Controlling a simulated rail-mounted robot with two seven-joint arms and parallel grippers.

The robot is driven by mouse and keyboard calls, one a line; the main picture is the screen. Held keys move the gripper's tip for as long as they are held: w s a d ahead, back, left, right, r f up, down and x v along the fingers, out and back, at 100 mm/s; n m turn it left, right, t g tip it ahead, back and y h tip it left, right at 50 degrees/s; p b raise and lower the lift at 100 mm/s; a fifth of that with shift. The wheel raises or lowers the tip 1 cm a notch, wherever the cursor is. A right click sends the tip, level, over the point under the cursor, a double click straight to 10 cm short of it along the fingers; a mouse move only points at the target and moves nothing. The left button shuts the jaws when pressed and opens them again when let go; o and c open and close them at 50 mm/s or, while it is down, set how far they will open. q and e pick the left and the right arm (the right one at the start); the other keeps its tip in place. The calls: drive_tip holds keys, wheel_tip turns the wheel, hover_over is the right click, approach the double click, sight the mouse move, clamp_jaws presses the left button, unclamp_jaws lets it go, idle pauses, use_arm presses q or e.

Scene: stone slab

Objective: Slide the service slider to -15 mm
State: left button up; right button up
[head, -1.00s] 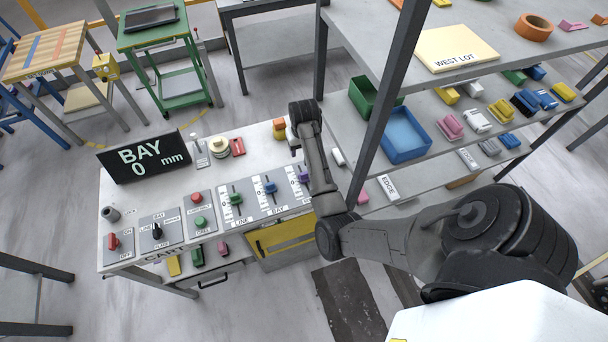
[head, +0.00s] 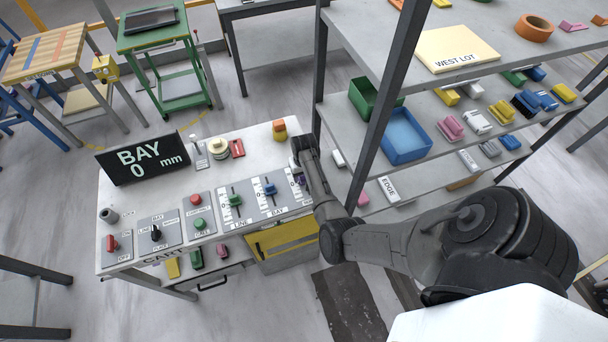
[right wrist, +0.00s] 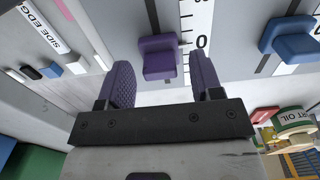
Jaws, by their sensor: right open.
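The purple slider knob (right wrist: 158,57) shows in the right wrist view, beside a white scale (right wrist: 197,28) with a 0 mark. I take it for the service slider; its name label is hidden. In the head view the purple knob (head: 301,181) is mostly covered by my right gripper (head: 302,172). In the right wrist view my right gripper (right wrist: 162,78) is open, with one finger on each side of the knob and gaps on both sides. The display (head: 143,159) reads BAY 0 mm. My left gripper is not in view.
The blue bay slider (head: 270,189) and green line slider (head: 235,199) stand left of the purple one. A shelf post (head: 385,100) rises close to the right of my arm.

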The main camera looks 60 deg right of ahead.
drive_tip(key=shift+f, duration=0.35)
clamp_jaws()
idle(0.5)
